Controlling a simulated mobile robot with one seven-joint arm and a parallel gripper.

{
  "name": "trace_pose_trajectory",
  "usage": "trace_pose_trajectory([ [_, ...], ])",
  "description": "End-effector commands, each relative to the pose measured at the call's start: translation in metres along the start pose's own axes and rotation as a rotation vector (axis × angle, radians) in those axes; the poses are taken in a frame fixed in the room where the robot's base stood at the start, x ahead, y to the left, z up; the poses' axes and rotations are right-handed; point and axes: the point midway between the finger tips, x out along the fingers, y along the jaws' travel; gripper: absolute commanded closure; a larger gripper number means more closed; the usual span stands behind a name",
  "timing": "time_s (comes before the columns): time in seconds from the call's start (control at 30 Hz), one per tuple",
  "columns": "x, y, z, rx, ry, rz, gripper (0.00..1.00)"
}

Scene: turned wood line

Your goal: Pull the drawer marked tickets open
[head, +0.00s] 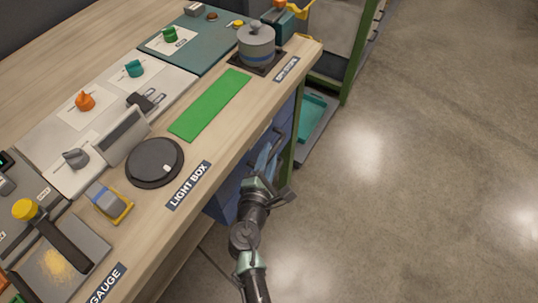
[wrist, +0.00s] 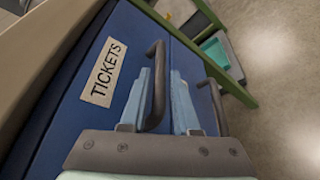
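The blue drawer front marked TICKETS (wrist: 70,107) fills the left of the wrist view, with a pale label and a dark bar handle (wrist: 156,85). The drawer looks shut. My gripper (wrist: 163,78) is at this handle, its two light blue fingers apart. The handle bar lies between them, close to the left finger, with a narrow gap to the right one. I cannot tell if a finger touches it. In the head view my gripper (head: 267,158) is beside the bench's front, and the label is hidden.
A second blue front with its own dark handle (wrist: 214,100) is right of the tickets drawer. The bench top (head: 222,140) overhangs, with a green strip (head: 210,104), a black disc (head: 155,162) and a grey pot (head: 256,46). A teal tray (head: 310,115) is low beyond a green post. Open floor lies right.

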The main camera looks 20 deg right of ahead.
Motion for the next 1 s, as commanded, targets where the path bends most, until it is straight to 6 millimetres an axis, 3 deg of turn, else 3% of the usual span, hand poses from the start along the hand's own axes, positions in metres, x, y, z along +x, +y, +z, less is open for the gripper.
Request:
trace_pose_trajectory([
  [0.27,0.0015,-0.0001,0.0002,0.000,0.000,0.000,0.70],
  [0.43,0.0013,0.0000,0.0002,0.000,0.000,0.000,0.99],
  [1.0,0.0010,-0.0002,0.0000,0.000,0.000,-0.001,1.00],
])
